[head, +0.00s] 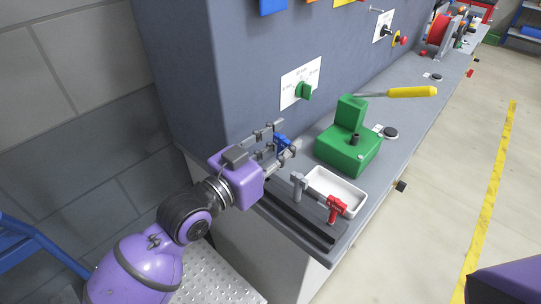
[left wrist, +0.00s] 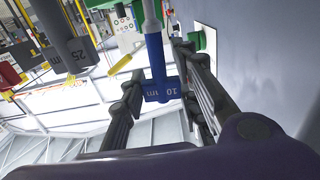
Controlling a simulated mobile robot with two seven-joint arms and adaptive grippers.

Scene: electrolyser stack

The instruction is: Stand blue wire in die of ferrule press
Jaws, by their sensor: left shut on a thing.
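A small dark round part (head: 355,139) is on the press; whether this is the die is unclear. My right gripper is out of view.
A black rack (head: 290,215) near the bench's front end holds a grey wire (head: 298,187) and a red wire (head: 336,209). A white tray (head: 354,193) lies between rack and press. The grey cabinet wall (head: 220,90) rises behind the gripper.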

